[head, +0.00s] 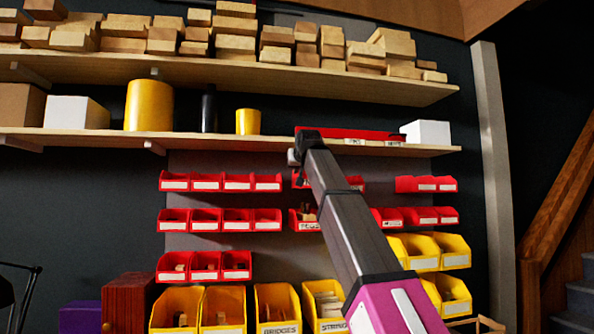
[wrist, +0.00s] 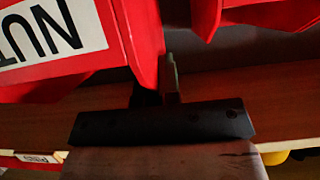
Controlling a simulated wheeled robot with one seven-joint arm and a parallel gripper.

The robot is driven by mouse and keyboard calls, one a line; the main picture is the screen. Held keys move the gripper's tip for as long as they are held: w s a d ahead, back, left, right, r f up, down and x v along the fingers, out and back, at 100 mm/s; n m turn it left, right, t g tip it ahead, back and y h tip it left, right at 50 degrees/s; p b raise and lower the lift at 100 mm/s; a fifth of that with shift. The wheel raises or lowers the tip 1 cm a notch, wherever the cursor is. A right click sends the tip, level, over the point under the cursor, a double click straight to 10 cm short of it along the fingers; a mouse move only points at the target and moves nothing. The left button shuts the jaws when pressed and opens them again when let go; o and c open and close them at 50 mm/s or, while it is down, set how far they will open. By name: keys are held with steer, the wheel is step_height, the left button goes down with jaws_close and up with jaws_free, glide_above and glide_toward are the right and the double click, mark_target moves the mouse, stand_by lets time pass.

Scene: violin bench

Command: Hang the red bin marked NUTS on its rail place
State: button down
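The red bin marked NUTS (wrist: 75,45) fills the upper left of the wrist view, very close, its label upside down there. My gripper (wrist: 162,85) has its narrow fingers close together at this bin's side wall, and they appear to pinch it. In the head view my gripper (head: 298,156) is just in front of the lower shelf's edge. A red bin (head: 298,181) shows right below it, partly hidden by my arm, its label unreadable. Rows of red bins (head: 221,182) hang on the grey wall panel. My arm covers part of these rows.
Larger yellow bins (head: 222,308) stand below. Another red bin (wrist: 270,12) is close at the wrist view's upper right.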

steer(key=s+d, duration=0.3)
steer(key=s, duration=0.9)
steer(key=shift+d, duration=0.2)
stand_by(1.1)
stand_by(0.3)
